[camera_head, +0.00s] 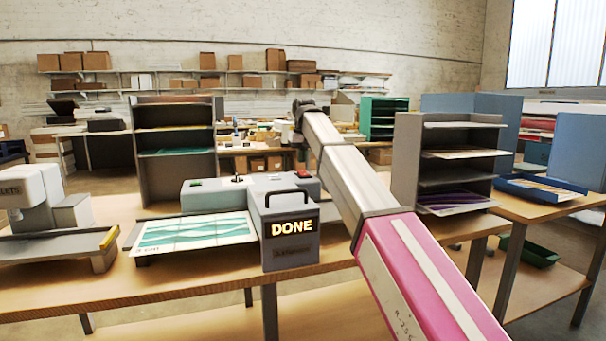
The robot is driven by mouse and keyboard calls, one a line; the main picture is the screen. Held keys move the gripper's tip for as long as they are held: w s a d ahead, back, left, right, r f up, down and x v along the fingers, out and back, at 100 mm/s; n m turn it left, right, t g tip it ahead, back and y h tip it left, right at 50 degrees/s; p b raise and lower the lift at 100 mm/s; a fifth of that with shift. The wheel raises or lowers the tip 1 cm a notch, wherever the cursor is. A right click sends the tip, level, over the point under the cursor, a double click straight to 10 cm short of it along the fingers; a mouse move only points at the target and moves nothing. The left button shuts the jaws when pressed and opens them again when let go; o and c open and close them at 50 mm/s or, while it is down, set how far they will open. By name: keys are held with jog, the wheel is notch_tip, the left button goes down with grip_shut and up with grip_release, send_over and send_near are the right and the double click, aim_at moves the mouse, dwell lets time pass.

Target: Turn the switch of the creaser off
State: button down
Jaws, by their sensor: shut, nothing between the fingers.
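The grey machine (290,241) on the front table has a lit display reading DONE and a black handle on top. The lettering under the display is too faint to read. Its long grey body behind carries a green button (195,184) and a small dark upright knob (237,178); I cannot tell which is the switch or its position. A teal patterned sheet (195,233) lies on the bed at its left. My arm reaches up from the lower right. My gripper (299,108) is the small dark end, shut and empty, raised beyond the machine in the picture; its fingers are indistinct.
A white press (40,195) stands at the left. Bare wood (150,278) runs along the front edge.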

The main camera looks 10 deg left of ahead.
aim_at(302, 171)
jog(key=shift+r, duration=1.9)
